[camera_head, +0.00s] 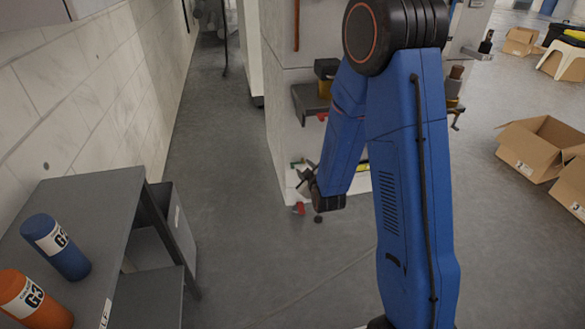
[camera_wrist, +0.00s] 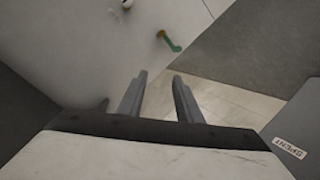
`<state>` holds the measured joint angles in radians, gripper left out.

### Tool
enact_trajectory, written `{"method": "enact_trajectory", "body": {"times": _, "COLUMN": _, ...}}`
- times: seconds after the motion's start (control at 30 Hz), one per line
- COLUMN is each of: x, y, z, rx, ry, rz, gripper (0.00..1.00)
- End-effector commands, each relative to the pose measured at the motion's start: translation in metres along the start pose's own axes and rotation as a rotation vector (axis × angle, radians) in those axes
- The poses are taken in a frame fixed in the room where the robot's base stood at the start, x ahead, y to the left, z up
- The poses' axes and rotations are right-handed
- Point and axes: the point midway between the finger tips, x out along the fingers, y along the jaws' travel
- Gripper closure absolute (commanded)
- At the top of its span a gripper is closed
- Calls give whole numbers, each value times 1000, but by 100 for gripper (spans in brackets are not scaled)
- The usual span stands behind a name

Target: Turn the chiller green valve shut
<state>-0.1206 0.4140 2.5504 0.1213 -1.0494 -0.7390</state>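The green valve (camera_wrist: 172,43) is a small green handle with a yellowish end on a pale panel, at the top centre of the wrist view. A small green piece (camera_head: 296,162) also shows on the pale cabinet in the head view, but it is too small to tell if it is the same valve. My gripper (camera_wrist: 160,76) has its two grey fingers apart with nothing between them. The valve lies beyond the fingertips and is not touched. In the head view my blue arm reaches down beside the cabinet, and its small end is hard to make out.
A small red part (camera_head: 299,208) is low on the cabinet. A grey table (camera_head: 100,205) with blue (camera_head: 57,247) and orange (camera_head: 35,302) cylinders stands at left. Open cardboard boxes (camera_head: 540,148) lie at right. The floor between table and cabinet is clear. A grey "SPENT" bin (camera_wrist: 290,147) is at right.

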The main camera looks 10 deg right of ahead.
Motion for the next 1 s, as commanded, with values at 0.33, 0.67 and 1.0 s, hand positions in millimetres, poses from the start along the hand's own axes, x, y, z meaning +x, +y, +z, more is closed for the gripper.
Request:
{"method": "enact_trajectory", "body": {"times": 0.33, "x": 24, "y": -39, "z": 35, "rx": -163, "ry": 93, "rz": 111, "gripper": 68}}
{"method": "enact_trajectory", "body": {"times": 0.67, "x": 22, "y": -72, "z": 65, "rx": -319, "ry": 177, "rz": 226, "gripper": 68}}
{"method": "enact_trajectory", "body": {"times": 1.0, "x": 18, "y": -82, "z": 74, "rx": -381, "ry": 212, "rz": 277, "gripper": 68}}
